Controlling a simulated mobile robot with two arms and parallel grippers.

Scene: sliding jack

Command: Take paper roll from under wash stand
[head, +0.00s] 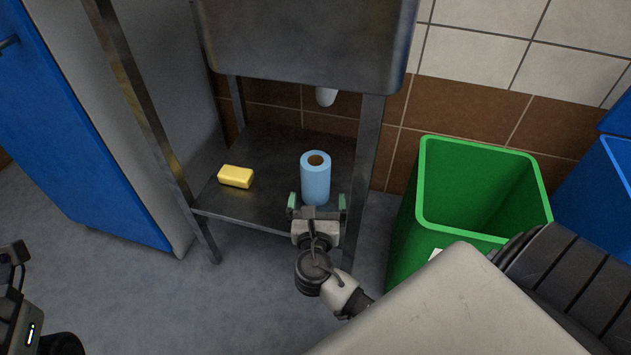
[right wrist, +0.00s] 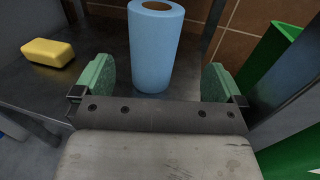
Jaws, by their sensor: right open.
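The blue paper roll (head: 315,180) stands upright on the lower shelf (head: 265,198) of the metal wash stand (head: 300,45). My right gripper (head: 317,203) is open in front of the roll, with its green fingers to either side. In the right wrist view the roll (right wrist: 155,50) stands ahead of and between the open fingers (right wrist: 158,82). It is not gripped, and its lower end is close to the gripper's palm edge. At the lower left of the head view, a dark part of my left arm shows; its gripper fingers cannot be made out.
A yellow sponge-like block (head: 236,176) lies on the shelf left of the roll. The stand's legs (head: 367,150) flank the shelf. A green bin (head: 428,190) stands to the right, with a blue bin (head: 604,200) beyond. A blue cabinet door (head: 75,120) is at left.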

